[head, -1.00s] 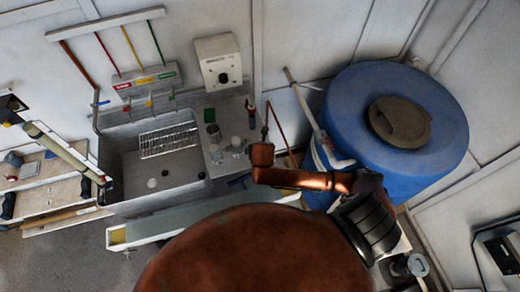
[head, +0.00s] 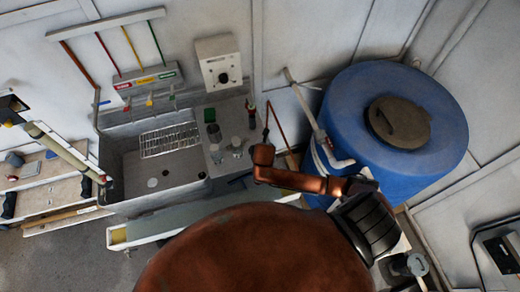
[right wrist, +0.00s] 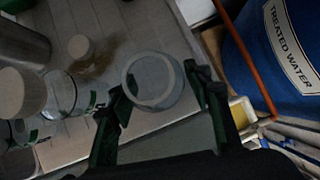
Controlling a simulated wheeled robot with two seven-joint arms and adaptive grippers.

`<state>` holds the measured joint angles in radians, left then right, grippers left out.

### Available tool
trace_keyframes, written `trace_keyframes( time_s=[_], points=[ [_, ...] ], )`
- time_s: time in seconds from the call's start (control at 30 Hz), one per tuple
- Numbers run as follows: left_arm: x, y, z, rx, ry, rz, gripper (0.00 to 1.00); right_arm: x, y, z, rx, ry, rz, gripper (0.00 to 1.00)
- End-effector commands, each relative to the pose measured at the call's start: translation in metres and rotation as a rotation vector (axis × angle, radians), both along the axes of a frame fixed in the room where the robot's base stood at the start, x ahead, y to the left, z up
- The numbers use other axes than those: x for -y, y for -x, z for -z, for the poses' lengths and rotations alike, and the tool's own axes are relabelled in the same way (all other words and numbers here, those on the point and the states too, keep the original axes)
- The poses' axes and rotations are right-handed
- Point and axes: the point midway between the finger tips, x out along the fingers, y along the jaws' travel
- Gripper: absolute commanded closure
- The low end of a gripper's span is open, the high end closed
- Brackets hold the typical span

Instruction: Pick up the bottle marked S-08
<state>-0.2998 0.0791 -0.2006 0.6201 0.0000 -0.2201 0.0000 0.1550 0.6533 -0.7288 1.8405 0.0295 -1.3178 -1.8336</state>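In the right wrist view, a clear round jar or bottle (right wrist: 152,80) with a pale rim stands on the counter, seen from above. My right gripper (right wrist: 158,88) has its two dark fingers spread on either side of this jar; a firm grip does not show. Another clear bottle with a pale cap (right wrist: 18,92) stands to the left. No label reading S-08 is legible, so I cannot tell which bottle it is. In the head view, small clear vessels (head: 236,143) stand on the counter right of the sink; my right gripper's fingers are not distinct there. My left gripper is not in view.
A large blue water barrel (head: 345,110) stands right of the counter, with a thin orange-red pipe (head: 279,123) between. A grey sink (head: 155,175) with a wire rack (head: 168,140) lies left. A metal cylinder (right wrist: 22,42) shows in the wrist view.

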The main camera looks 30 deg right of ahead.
Motion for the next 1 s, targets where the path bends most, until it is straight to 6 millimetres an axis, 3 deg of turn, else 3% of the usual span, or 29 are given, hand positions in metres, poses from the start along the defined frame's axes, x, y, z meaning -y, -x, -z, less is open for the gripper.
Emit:
trace_keyframes(
  time_s=[0.43,0.77,0.93,1.0],
  points=[
    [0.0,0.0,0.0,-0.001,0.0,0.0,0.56,0.0,0.0,0.0,0.0,0.0,0.0,0.86],
    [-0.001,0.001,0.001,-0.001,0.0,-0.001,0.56,0.0,-0.001,-0.008,0.002,0.0,-0.001,0.86],
    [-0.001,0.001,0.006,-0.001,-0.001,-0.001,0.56,0.0,-0.002,-0.034,0.005,0.001,-0.002,0.86],
    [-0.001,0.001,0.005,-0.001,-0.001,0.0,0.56,-0.015,0.003,-0.048,0.005,-0.004,-0.006,0.86]
  ],
)
